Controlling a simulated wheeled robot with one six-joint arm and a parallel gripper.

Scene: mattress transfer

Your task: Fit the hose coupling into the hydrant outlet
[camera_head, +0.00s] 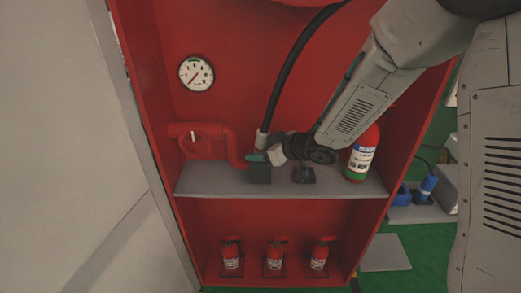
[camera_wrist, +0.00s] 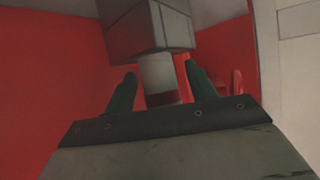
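A black hose (camera_head: 290,68) hangs from the top of the red cabinet. Its pale end coupling (camera_head: 261,139) is just above my gripper (camera_head: 260,160), over the shelf. In the wrist view a pale cylinder (camera_wrist: 158,76) with a dark red lower band, under a grey block (camera_wrist: 145,28), shows between the two teal fingers of my gripper (camera_wrist: 162,88). I cannot tell whether both fingers touch it. The red hydrant pipe (camera_head: 231,141) with a round valve wheel (camera_head: 194,145) is left of my gripper. Its outlet end is partly hidden behind the gripper.
A pressure gauge (camera_head: 196,73) is on the back wall. A fire extinguisher (camera_head: 361,155) stands on the grey shelf (camera_head: 215,181) to the right of my gripper. Three small extinguishers, one here (camera_head: 274,258), stand below. The cabinet's side walls limit room left and right.

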